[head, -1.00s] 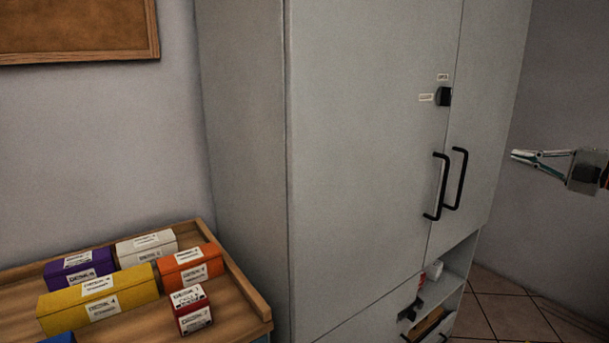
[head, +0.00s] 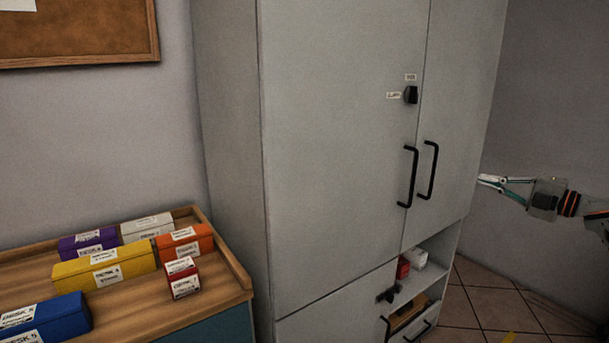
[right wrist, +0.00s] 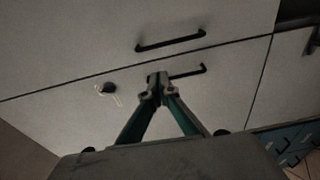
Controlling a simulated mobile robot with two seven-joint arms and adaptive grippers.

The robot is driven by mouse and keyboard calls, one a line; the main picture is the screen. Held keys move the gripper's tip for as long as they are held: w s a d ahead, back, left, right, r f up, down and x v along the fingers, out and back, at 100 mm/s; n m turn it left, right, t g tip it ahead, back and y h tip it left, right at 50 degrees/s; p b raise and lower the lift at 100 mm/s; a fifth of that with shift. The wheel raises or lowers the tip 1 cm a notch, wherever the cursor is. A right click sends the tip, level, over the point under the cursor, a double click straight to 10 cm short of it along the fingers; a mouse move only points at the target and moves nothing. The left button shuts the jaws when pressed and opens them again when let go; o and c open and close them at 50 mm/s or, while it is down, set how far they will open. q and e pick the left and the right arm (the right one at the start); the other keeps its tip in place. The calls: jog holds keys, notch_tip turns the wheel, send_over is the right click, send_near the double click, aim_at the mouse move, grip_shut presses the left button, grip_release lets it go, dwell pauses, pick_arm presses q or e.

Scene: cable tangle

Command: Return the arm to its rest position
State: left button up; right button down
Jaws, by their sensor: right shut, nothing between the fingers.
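My right gripper (head: 482,181) reaches in from the right edge in the head view, at the right of the tall grey cabinet (head: 335,130). Its fingers are shut and empty. In the right wrist view my gripper (right wrist: 158,82) shows with its fingertips together, in front of the cabinet doors (right wrist: 215,60). One fingertip overlaps a black door handle (right wrist: 190,72) in that picture; I cannot tell the gap between them, but the head view shows the gripper clear of the handles. My left gripper is not in view.
Both cabinet doors look closed, with black handles (head: 410,177) and a dark knob (head: 411,95). An open shelf below holds a red box (head: 403,268) and a white item (head: 418,258). A wooden-topped unit (head: 235,285) at left carries several labelled boxes. Tiled floor (head: 480,290) shows at right.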

jog(key=s+a+f+m+p, duration=0.2)
jog(key=s+a+f, duration=0.1)
jog(key=a+f, duration=1.3)
jog(key=s+a+f+m+t+h+p, duration=0.1)
jog(key=s+a+f+m+p, duration=0.1)
jog(key=s+a+f+m, duration=0.65)
jog(key=s+a+f+m+h+p, duration=0.1)
jog(key=s+a+f+m+h, duration=0.15)
jog(key=s+f, duration=0.5)
jog(key=s+a+f+m+h+p, duration=0.1)
jog(key=s+a+f+m+h, duration=0.15)
jog(key=s+f, duration=0.5)
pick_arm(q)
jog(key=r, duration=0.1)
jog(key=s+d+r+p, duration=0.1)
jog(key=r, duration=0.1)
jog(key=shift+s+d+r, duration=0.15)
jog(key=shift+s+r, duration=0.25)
pick_arm(e)
jog(key=s+f+m+g+h, duration=0.1)
jog(key=s+m+g, duration=0.1)
jog(key=s, duration=1)
jog(key=s+f+m+g+h, duration=0.1)
jog(key=s+f+m+g, duration=0.1)
jog(key=s, duration=1)
jog(key=shift+s+a+f+m+h, duration=0.2)
jog(key=shift+a+f+m+h, duration=0.15)
jog(key=shift+m, duration=0.5)
